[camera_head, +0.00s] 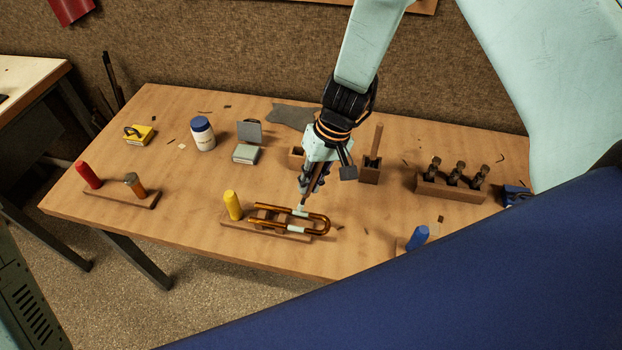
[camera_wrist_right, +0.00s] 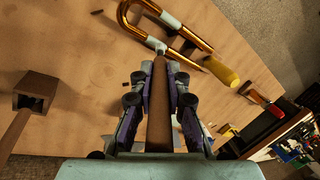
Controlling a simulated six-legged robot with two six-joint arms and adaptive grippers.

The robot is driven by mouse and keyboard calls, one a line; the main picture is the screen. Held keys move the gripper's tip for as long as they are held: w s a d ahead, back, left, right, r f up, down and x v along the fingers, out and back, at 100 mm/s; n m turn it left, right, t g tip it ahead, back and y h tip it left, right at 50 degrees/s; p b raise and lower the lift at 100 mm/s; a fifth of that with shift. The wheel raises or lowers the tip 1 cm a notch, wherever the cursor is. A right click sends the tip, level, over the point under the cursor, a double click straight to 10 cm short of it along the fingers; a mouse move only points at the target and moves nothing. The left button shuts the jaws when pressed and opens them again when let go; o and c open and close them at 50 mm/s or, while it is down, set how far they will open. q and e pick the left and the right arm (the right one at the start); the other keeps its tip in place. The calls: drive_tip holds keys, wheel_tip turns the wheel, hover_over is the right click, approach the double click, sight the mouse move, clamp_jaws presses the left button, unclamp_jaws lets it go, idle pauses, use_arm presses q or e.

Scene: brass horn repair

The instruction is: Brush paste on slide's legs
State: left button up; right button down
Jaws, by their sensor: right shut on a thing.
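The slide (camera_head: 322,222), a U-shaped brass tube with two legs, lies on a low wooden rest (camera_head: 297,238) beside a yellow peg (camera_head: 233,205). It also shows at the top of the right wrist view (camera_wrist_right: 196,42). Pale whitish patches show on both legs. My right gripper (camera_head: 308,186) is shut on a brush with a brown wooden handle (camera_wrist_right: 159,105). The brush points down, and its pale tip (camera_wrist_right: 161,47) is at the leg farther from me; whether it touches cannot be told for sure. My left gripper is not in view.
Wooden holders (camera_head: 370,170) and a valve rack (camera_head: 450,188) are right.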

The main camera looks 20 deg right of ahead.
drive_tip(key=shift+f+b, duration=0.55)
idle(0.9)
drive_tip(key=shift+s, duration=0.1)
idle(1.4)
drive_tip(key=shift+r+p, duration=2.35)
drive_tip(key=shift+r, duration=1.2)
drive_tip(key=shift+w+f, duration=0.15)
drive_tip(key=shift+w, duration=0.05)
